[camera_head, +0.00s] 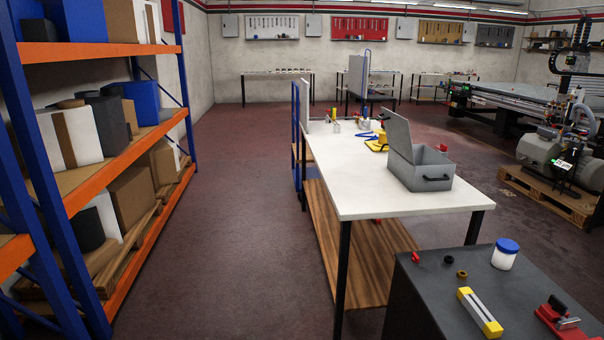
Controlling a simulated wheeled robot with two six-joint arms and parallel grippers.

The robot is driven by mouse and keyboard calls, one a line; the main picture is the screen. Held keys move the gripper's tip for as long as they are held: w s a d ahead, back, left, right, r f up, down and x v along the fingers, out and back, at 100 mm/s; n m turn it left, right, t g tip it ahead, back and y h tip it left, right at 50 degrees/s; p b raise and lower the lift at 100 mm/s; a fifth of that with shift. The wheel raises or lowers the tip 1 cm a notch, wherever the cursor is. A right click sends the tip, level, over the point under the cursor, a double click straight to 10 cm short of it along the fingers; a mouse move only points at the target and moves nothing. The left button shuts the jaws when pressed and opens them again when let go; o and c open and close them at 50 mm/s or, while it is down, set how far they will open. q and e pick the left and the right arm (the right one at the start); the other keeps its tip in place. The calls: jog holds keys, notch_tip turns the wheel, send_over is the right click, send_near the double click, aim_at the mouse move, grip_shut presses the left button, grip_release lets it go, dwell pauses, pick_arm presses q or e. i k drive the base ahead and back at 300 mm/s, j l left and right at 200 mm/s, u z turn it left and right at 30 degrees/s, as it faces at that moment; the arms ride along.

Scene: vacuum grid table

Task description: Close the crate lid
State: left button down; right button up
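A grey crate (427,179) stands on the white table (354,202), near the table's right edge. It has a dark handle on its front face. Its grey lid (397,136) is open and stands up, tilted, along the crate's left side. The inside of the crate is mostly hidden by its walls. Neither of my grippers shows in the head view.
A dark bench (425,285) at the lower right holds a blue-capped jar (505,255), a yellow-ended bar (480,312) and a red tool (559,320). Orange shelving (135,150) fills the left. Open floor (230,220) lies between shelving and table.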

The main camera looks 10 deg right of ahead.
aim_at(398, 127)
jog(key=i+j+z, duration=0.15)
jog(key=i+z, duration=0.2)
jog(key=i+j+z, duration=0.2)
jog(key=z, duration=0.2)
jog(key=i+j+z, duration=0.2)
jog(key=z, duration=0.15)
jog(key=i+j+z, duration=0.1)
jog(key=z, duration=0.3)
jog(key=i+j+z, duration=0.1)
jog(key=z, duration=0.25)
jog(key=j, duration=0.1)
